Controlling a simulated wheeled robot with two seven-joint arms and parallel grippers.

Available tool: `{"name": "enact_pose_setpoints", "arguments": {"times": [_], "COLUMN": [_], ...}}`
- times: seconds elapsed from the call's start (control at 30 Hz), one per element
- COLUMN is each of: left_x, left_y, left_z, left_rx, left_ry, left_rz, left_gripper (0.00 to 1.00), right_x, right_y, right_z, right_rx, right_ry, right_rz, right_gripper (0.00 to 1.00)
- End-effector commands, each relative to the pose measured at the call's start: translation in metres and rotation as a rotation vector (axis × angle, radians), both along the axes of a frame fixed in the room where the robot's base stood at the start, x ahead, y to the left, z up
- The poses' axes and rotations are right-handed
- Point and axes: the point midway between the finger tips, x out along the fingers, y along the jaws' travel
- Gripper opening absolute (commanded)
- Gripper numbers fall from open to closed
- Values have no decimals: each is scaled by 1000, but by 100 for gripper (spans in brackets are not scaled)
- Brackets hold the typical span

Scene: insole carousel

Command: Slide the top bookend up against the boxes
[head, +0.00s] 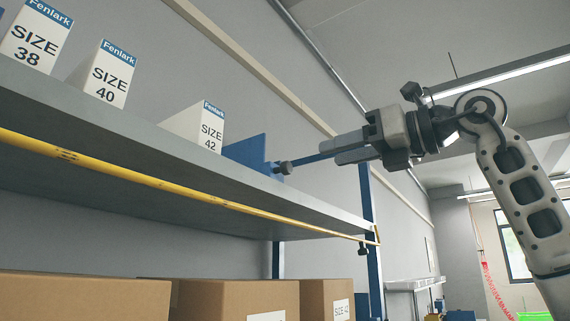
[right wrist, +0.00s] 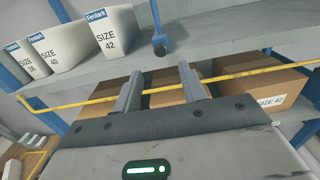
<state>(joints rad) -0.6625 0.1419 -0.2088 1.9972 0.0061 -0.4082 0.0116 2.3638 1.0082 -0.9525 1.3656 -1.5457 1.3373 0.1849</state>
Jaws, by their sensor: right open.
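The blue bookend (head: 248,151) stands on the top shelf (head: 130,115), right of the white SIZE 42 box (head: 209,131). A dark round knob (head: 285,168) sticks out at its right front. In the right wrist view the bookend (right wrist: 156,14) is partly cut off by the top edge, with its knob (right wrist: 160,47) below. My right gripper (head: 336,150) is open and empty, right of the bookend. In the wrist view the knob lies ahead of the gap between the fingers, apart from them. My left gripper is out of view.
White SIZE 40 (head: 104,75) and SIZE 38 (head: 37,38) boxes stand farther left, spaced apart. A yellow rail (head: 150,181) runs below the shelf front. Brown cartons (head: 235,297) sit underneath. A blue upright (head: 367,195) stands at the shelf's right end.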

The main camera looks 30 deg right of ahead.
Motion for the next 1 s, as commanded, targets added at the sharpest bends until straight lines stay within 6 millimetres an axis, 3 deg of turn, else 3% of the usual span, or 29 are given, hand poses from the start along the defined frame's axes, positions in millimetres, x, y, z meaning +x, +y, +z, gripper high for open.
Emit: {"name": "enact_pose_setpoints", "arguments": {"times": [0.3,0.5,0.93,0.97,1.0], "left_x": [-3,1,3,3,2], "left_y": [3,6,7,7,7], "left_z": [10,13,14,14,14], "left_rx": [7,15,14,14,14], "left_ry": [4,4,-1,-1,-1], "left_rz": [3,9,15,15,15], "left_gripper": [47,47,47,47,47], "right_x": [65,91,101,101,101], "right_y": [27,38,42,42,42], "right_z": [2,2,0,0,0], "right_rx": [-1,0,1,1,1], "right_ry": [5,2,0,0,0], "right_rz": [1,1,1,1,1], "right_gripper": [42,42,42,39,28]}}
